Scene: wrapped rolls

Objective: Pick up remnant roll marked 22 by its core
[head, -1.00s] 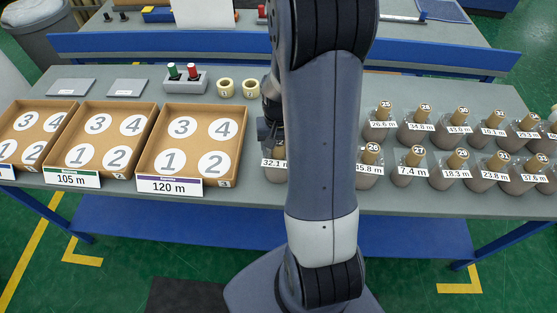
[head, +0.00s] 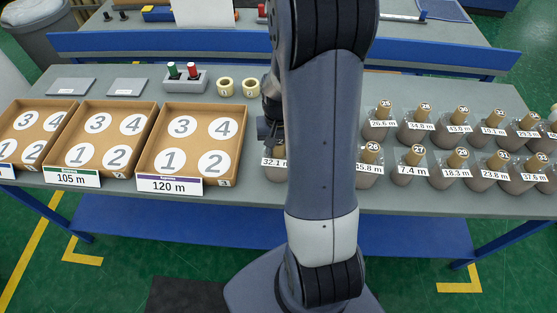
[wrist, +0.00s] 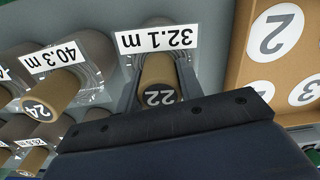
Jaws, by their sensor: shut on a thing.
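The remnant roll marked 22 (wrist: 179,62) is clear-wrapped, with a brown cardboard core and a white 32.1 m label. In the wrist view my gripper (wrist: 159,84) has a finger on each side of that core and is shut on it. In the head view my gripper (head: 272,132) is at the left edge of my arm, above the roll with the 32.1 m label (head: 273,162). That roll stands on the grey table, and my arm hides much of it. I cannot tell whether it is off the table.
In the wrist view, roll 24 (wrist: 60,88), labelled 40.3 m, stands close beside it. Several more wrapped rolls fill the table's right side. A brown tray (head: 160,143) labelled 120 m is to the left, with more trays beyond. Two small tape rolls (head: 237,87) lie behind.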

